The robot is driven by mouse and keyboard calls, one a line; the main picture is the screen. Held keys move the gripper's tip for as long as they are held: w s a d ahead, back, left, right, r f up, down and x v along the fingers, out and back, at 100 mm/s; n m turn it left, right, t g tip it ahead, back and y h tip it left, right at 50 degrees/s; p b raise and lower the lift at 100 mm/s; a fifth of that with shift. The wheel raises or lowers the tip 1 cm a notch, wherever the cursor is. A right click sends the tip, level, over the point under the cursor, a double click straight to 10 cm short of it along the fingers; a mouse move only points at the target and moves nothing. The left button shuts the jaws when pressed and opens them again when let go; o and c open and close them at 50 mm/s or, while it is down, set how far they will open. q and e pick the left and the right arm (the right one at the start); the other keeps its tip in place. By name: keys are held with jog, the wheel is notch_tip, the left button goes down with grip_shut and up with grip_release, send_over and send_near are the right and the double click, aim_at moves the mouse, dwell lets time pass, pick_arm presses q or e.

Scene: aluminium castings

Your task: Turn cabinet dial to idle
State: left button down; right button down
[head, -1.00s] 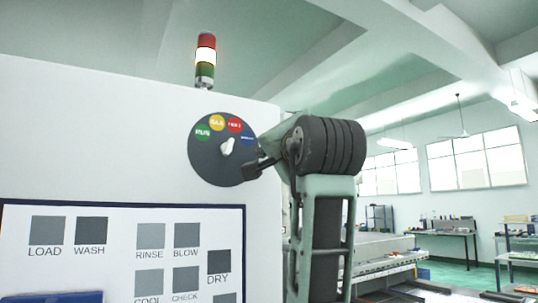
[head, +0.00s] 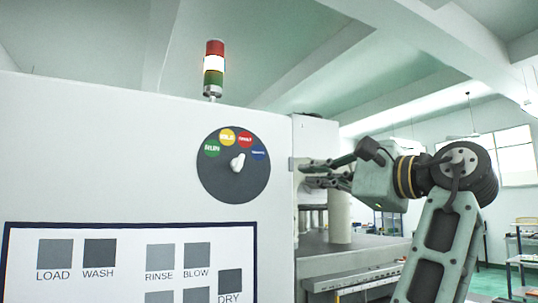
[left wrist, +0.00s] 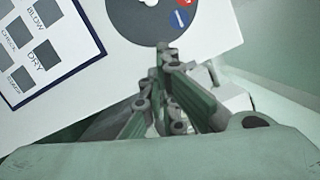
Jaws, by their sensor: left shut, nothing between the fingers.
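The cabinet dial (head: 215,178) is a dark disc on the white cabinet front. It carries green, yellow, red and blue labels along its upper edge. Its white knob (head: 238,162) leans up and slightly right, toward the red label. In the left wrist view the dial (left wrist: 128,18) is cut off at the top, with part of the knob showing. My left gripper (head: 303,171) is shut and empty, right of the dial and apart from it in the head view. Its fingers also show in the left wrist view (left wrist: 163,50). My right gripper is out of view.
A signal tower (head: 213,65) in red, white and green stands on the cabinet top. A blue-framed panel (head: 130,228) with grey squares lies below the dial. The cabinet (head: 100,130) ends just right of the dial, near a machine bed (head: 360,250).

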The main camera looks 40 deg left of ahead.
aim_at(268, 175)
pick_arm(q)
jog(key=a+p, duration=0.1)
jog(key=a, duration=0.2)
jog(key=a+r+p, duration=0.1)
jog(key=a+p, duration=0.1)
jog(key=a, duration=0.2)
jog(key=w+a+p, duration=0.1)
jog(key=a, duration=0.2)
jog(key=shift+w+a+r+p, duration=0.1)
jog(key=shift+a+r+p, duration=0.05)
jog(key=shift+a+p, duration=0.15)
jog(key=s, duration=0.2)
jog(key=r+p, duration=0.1)
jog(key=shift+s+a, duration=0.25)
jog(key=shift+s, duration=0.6)
jog(key=shift+w+a, duration=0.1)
